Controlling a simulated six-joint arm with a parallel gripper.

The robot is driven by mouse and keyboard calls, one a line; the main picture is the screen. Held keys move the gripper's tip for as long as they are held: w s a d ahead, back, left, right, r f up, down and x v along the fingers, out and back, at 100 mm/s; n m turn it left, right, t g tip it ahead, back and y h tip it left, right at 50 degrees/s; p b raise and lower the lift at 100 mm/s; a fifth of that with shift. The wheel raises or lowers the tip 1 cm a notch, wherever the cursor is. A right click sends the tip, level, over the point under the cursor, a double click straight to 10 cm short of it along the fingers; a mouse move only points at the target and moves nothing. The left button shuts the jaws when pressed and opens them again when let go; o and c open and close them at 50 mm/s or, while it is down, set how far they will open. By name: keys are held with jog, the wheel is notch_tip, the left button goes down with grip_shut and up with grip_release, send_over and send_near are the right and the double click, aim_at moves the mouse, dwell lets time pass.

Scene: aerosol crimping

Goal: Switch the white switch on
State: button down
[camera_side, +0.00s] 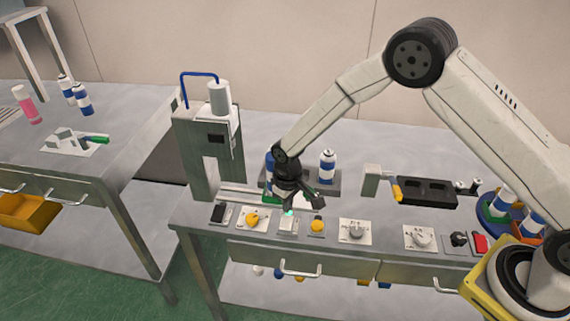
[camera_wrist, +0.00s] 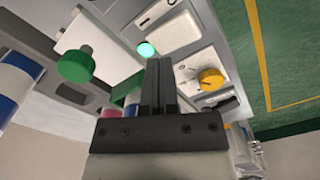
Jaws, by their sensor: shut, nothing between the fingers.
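The white switch (camera_side: 287,225) sits on a small plate in the front row of controls on the bench. In the wrist view its pale plate (camera_wrist: 172,30) is beyond my fingers, at the top. A small lamp (camera_wrist: 146,50) beside it glows green; it also shows in the side view (camera_side: 289,212). My gripper (camera_wrist: 160,62) is shut and empty, fingers together. In the side view, my gripper (camera_side: 291,203) hangs low over the panel, just behind the switch and close to the lamp. I cannot tell whether it touches anything.
A yellow knob (camera_side: 252,218) is left of the switch and a yellow button (camera_side: 317,226) right of it. A grey crimping machine (camera_side: 208,150) stands behind at left. A blue-and-white can (camera_side: 327,168) stands behind my gripper. A green knob (camera_wrist: 76,65) shows in the wrist view.

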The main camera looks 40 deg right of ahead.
aim_at(288, 217)
jog(key=shift+r, duration=1.55)
notch_tip(288, 217, up, 5)
jog(key=shift+d+r, duration=0.1)
jog(key=s+d+r+m+t, duration=0.1)
jog(key=s+d+r, duration=0.3)
jog(key=s, duration=0.5)
jog(key=s+d+r+m+t, duration=0.1)
jog(key=s+d+r+m, duration=0.1)
jog(key=s+d, duration=0.6)
jog(key=shift+s+d+r+t, duration=0.35)
jog(key=shift+s+r, duration=0.55)
jog(key=shift+s, duration=0.3)
